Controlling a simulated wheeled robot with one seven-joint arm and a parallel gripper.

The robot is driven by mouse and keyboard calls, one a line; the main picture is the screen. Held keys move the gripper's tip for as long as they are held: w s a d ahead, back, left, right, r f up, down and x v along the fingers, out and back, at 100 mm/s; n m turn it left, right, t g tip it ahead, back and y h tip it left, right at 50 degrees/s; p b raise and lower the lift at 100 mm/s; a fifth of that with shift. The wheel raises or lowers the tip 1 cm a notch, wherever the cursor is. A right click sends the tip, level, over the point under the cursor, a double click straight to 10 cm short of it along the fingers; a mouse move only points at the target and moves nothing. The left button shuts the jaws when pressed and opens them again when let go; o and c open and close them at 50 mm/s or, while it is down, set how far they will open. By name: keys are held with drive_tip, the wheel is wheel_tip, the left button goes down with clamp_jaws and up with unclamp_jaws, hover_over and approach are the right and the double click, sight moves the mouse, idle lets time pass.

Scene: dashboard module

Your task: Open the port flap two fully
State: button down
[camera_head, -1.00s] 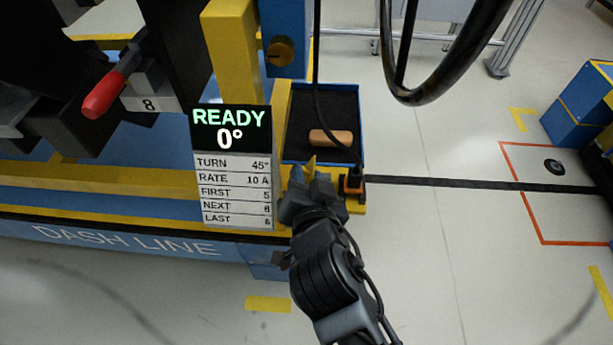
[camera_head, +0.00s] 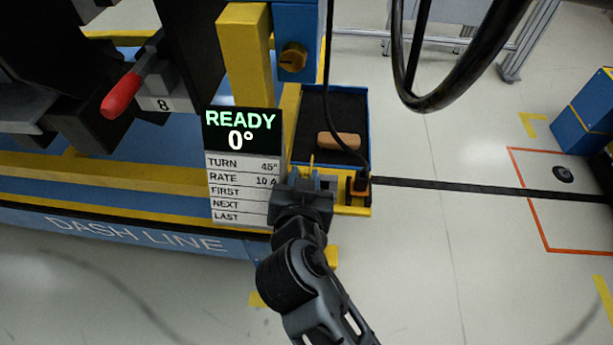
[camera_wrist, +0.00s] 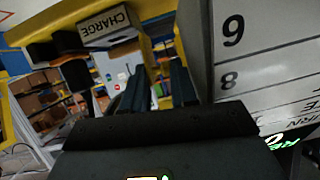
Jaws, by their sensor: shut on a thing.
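My gripper (camera_head: 312,184) is at the front corner of the yellow and blue frame, just right of the display board. In the wrist view its two dark fingers (camera_wrist: 158,82) point away from the camera, beside the numbered board. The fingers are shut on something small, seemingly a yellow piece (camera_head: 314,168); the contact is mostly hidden. I cannot make out a flap marked two. A CHARGE label (camera_wrist: 105,24) shows in the wrist view, beside dark blocky parts (camera_wrist: 62,52).
The display board (camera_head: 243,165) reads READY 0° and stands close at the left of my gripper. A black cable (camera_head: 329,70) drops to an orange-black plug (camera_head: 360,183).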

drive_tip(key=c, duration=1)
unclamp_jaws()
drive_tip(key=shift+a, duration=0.15)
drive_tip(key=shift+o, duration=0.2)
